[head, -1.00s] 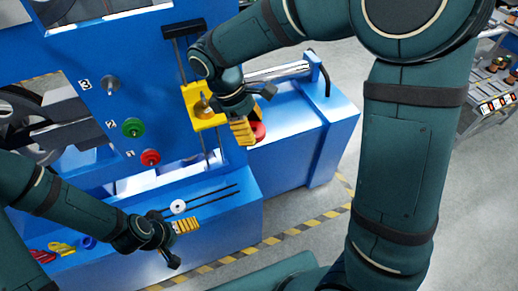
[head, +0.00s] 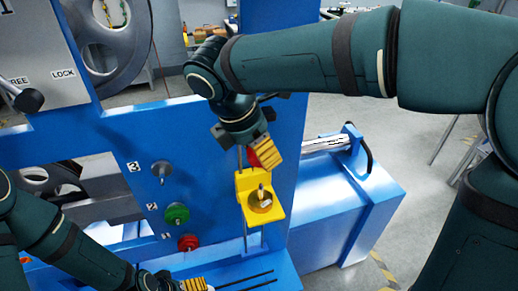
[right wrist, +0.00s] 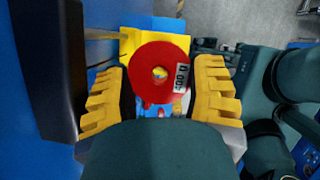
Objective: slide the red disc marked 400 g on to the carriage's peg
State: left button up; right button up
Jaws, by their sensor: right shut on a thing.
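In the head view only a red edge of the disc (head: 253,159) shows beside the fingers. The yellow carriage (head: 276,213) is just below, its upright peg (head: 261,191) bare and apart from the disc. My left gripper (head: 195,285) is low at the bottom edge, partly cut off; its opening is unclear.
On the blue panel left of the carriage are a grey knob (head: 161,168), a green disc (head: 177,214) and another red disc (head: 188,242) by numbers. A blue cabinet (head: 350,215) with a metal cylinder (head: 325,144) stands at the right.

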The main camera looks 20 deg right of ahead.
jog(key=shift+f, duration=2.1)
jog(key=shift+w+f+b, duration=0.1)
jog(key=shift+f+b, duration=1.25)
jog(key=shift+b, duration=0.1)
jog(key=shift+a+f, duration=0.1)
jog(key=shift+f, duration=0.05)
jog(key=shift+p, duration=0.65)
jog(key=shift+f, duration=0.1)
jog(key=shift+f+b, duration=0.8)
jog(key=shift+f, duration=0.6)
